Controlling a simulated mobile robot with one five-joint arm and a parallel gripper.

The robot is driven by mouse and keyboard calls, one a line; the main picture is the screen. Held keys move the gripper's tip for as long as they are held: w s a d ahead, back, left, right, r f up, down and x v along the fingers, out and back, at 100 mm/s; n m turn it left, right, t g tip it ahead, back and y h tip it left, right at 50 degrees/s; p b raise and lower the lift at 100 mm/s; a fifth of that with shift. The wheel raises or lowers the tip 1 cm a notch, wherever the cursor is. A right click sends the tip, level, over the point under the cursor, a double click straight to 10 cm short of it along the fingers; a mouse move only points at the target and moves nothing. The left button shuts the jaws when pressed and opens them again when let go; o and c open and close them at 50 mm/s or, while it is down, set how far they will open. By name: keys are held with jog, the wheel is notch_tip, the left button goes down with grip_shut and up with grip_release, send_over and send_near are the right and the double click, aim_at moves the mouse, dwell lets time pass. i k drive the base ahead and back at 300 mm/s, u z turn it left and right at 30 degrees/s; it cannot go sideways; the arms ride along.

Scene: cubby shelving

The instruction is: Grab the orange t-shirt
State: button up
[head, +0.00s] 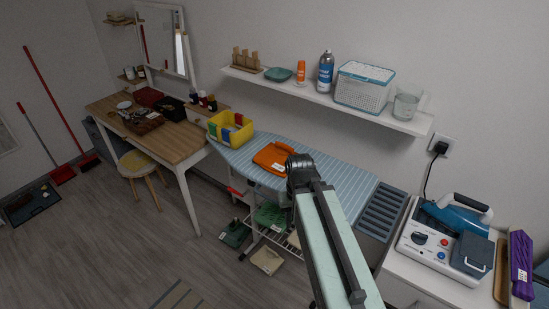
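The orange t-shirt (272,157) lies folded on the blue striped ironing board (335,184), left of the middle of the head view. A small white label shows on its lower part. My arm reaches up from the bottom of the picture and ends in a dark joint just right of the shirt, partly covering the board. In the picture this joint overlaps or borders the shirt's right edge; I cannot tell whether they touch. My gripper's fingers are not visible, so its opening is not shown.
A yellow bin (231,130) stands at the board's left end. A wall shelf (330,100) with a white basket (364,89) hangs above. A wooden desk (180,145) is left. A white cabinet (425,278) carries a steam iron station (445,235) at right. Folded clothes lie below the board.

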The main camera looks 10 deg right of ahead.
aim_at(272, 158)
jog(key=u, duration=0.45)
jog(key=k, duration=1.35)
jog(key=u, duration=0.2)
jog(key=i, duration=0.9)
jog(key=z, duration=0.5)
jog(key=i, duration=1.55)
jog(key=u, duration=0.9)
